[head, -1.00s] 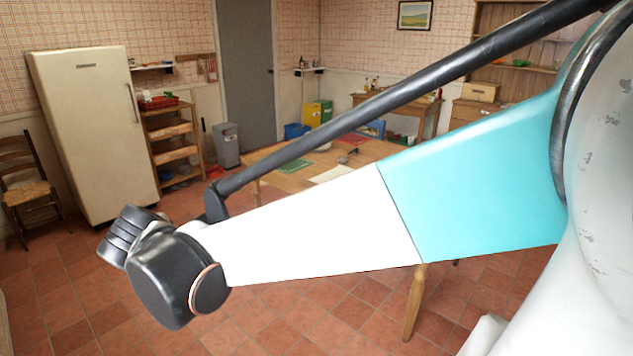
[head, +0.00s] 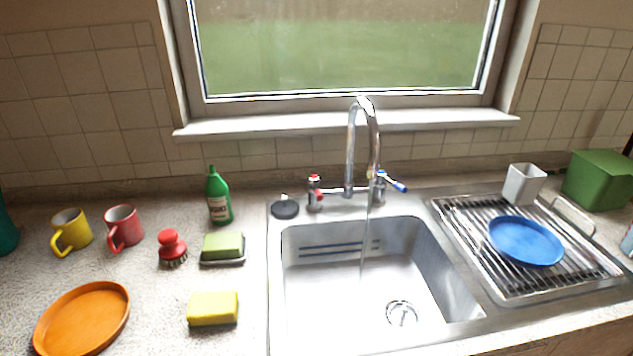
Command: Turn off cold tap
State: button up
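The cold tap (head: 392,182) is a blue-marked lever on the right side of the faucet base, and it sticks out to the right. A tall curved chrome spout (head: 363,140) rises beside it. A thin stream of water (head: 366,235) falls from the spout into the steel sink (head: 340,310). The red-marked hot tap (head: 314,190) stands on the left side of the faucet base. My gripper and arm are not in the head view now.
A drying rack (head: 485,250) with a blue plate (head: 525,241) and a white cup (head: 523,184) lies right of the sink. A green bottle (head: 218,198), red brush (head: 172,246), sponges, mugs and an orange plate (head: 82,318) stand left. A window sill (head: 300,124) runs behind the faucet.

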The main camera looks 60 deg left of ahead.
aim_at(382, 175)
jog(key=u, duration=0.4)
jog(key=k+u, duration=0.15)
jog(key=u, duration=0.7)
jog(key=k+u, duration=0.1)
jog(key=u, duration=0.35)
